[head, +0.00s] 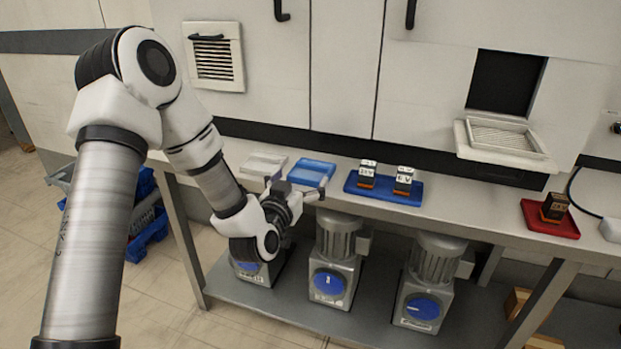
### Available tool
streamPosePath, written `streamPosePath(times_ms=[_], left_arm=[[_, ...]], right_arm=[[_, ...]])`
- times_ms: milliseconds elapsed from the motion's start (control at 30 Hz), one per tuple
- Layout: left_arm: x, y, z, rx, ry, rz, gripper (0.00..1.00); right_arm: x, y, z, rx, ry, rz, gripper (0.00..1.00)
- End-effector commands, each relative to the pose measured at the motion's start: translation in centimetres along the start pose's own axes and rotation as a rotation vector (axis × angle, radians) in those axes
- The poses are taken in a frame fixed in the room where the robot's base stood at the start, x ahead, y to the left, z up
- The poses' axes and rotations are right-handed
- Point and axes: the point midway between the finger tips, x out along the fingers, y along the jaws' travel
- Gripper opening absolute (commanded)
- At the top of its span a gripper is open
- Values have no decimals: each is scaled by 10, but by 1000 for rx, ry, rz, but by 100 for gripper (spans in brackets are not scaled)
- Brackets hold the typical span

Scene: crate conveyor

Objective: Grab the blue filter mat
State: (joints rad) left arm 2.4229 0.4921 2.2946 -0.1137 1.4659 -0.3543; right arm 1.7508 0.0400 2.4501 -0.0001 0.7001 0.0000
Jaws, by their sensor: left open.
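The blue filter mat (312,172) lies flat on the grey bench, a small blue slab left of the blue tray. My left gripper (301,192) is open at the near edge of the blue mat, with its fingers pointing right. I cannot tell whether it touches the mat. A white mat (264,164) lies just left of the blue one, partly behind my left gripper. My right gripper is not in the head view.
A blue tray (425,192) holds two small labelled blocks. A red tray (541,222) with a dark block stands farther right. Motors with blue faces (328,283) stand on the shelf below. The bench (473,222) is bare between the trays.

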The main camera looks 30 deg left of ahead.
Motion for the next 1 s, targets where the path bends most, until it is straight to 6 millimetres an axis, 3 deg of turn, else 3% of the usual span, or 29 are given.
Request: streamPosePath(times_ms=[300,500,533,633,1000], left_arm=[[48,0,2,0,0,1,100],[50,0,1,-1,-3,1,100],[50,0,1,-1,-3,1,96],[50,0,1,-1,-3,1,63],[50,0,-8,-1,-2,1,63]], right_arm=[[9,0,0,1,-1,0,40],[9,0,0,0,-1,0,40],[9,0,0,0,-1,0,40],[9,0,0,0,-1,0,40],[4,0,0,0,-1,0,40]])
